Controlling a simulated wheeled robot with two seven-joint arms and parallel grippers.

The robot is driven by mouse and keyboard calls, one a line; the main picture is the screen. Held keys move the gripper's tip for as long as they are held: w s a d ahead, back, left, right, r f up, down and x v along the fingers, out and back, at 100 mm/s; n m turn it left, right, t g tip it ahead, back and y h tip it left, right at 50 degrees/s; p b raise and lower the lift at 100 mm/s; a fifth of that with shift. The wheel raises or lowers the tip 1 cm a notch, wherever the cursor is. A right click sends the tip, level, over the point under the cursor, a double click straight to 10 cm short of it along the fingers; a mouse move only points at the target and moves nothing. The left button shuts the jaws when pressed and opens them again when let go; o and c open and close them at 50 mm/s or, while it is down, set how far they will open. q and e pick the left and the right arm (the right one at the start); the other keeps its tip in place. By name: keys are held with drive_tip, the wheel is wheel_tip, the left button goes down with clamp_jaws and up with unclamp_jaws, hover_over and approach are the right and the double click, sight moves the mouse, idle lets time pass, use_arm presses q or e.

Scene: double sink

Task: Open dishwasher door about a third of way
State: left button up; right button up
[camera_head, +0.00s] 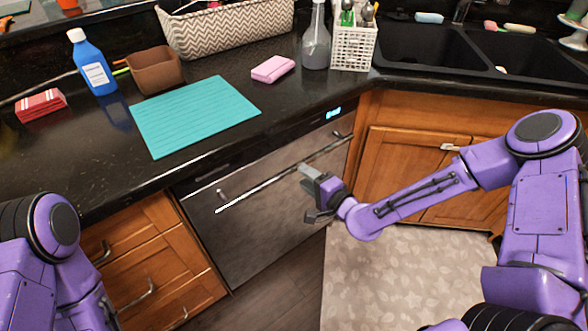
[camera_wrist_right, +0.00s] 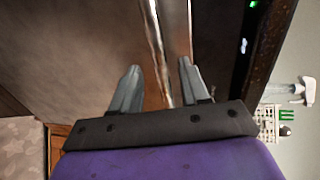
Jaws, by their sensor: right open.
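The dishwasher door (camera_head: 235,245) is a dark grey metallic panel under the counter, and it looks closed. Its long silver bar handle (camera_head: 262,185) runs across the upper part. My right gripper (camera_head: 306,192) is in front of the door, close to the handle. In the right wrist view my right gripper (camera_wrist_right: 157,88) is open, and the handle (camera_wrist_right: 170,40) runs up the picture between the lines of its two fingers. I cannot tell whether the fingers touch the handle. My left gripper is not in view; only part of my left arm shows at lower left.
Wooden drawers (camera_head: 150,262) stand left of the dishwasher and a wooden cabinet (camera_head: 395,165) right of it. The black counter above holds a teal mat (camera_head: 195,115), a blue bottle (camera_head: 92,65) and a pink sponge (camera_head: 272,69).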

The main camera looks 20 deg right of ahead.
sight(293, 168)
drive_tip(key=x, duration=0.6)
drive_tip(key=shift+w+a, duration=0.15)
drive_tip(key=shift+w, duration=0.05)
